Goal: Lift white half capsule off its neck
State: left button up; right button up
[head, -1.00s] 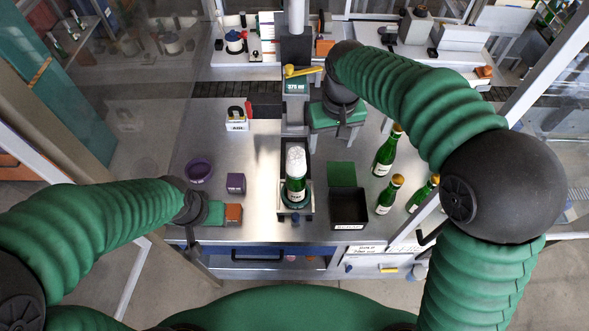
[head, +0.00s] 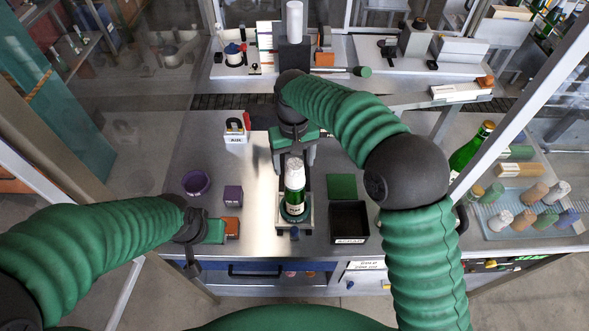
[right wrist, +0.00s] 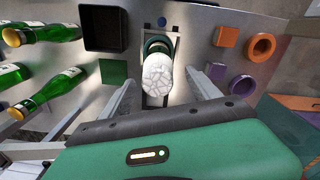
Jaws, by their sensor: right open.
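A green bottle (head: 295,201) stands upright in a holder (head: 280,223) at the middle of the bench. A white, crinkled capsule (head: 295,172) covers its neck; in the right wrist view the capsule (right wrist: 160,76) points toward the camera. My right gripper (head: 294,160) is open just behind the bottle's top. In the right wrist view its fingers (right wrist: 161,84) flank the capsule with a gap on both sides. My left gripper (head: 203,238) is low at the left side of the bench, apart from the bottle; its finger opening is not clear.
A black open box (head: 349,221) and a green pad (head: 342,186) lie right of the bottle. A purple ring (head: 196,183) and purple block (head: 233,196) lie left. Several green bottles (right wrist: 45,92) lie across the right wrist view's left side. Bare bench separates these things.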

jog(key=f+p, duration=0.2)
jog(key=shift+w+d+p, duration=0.1)
jog(key=shift+w+p, duration=0.25)
notch_tip(320, 180, down, 3)
jog(key=shift+r, duration=0.15)
jog(key=shift+w, duration=0.15)
jog(key=c, duration=0.9)
